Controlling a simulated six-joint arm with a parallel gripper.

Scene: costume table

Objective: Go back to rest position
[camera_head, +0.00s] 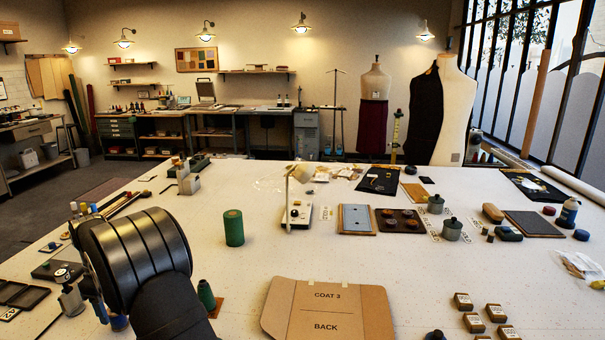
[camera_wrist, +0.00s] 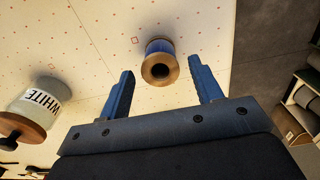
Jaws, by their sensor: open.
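My gripper (camera_wrist: 163,73) is open in the wrist view, with its two blue fingers apart and nothing gripped. A spool with blue thread (camera_wrist: 160,46) and a brown flange stands on the table beyond the fingertips, seen between them and apart from them. In the head view my dark arm (camera_head: 135,255) hangs over the table's left side and hides most of the gripper.
A jar labelled WHITE (camera_wrist: 38,108) stands left of my gripper in the wrist view. In the head view a dark green spool (camera_head: 206,294), a green cylinder (camera_head: 233,228) and a cardboard COAT 3 pattern (camera_head: 326,312) are right of my arm. The white table (camera_head: 265,265) is bare between them.

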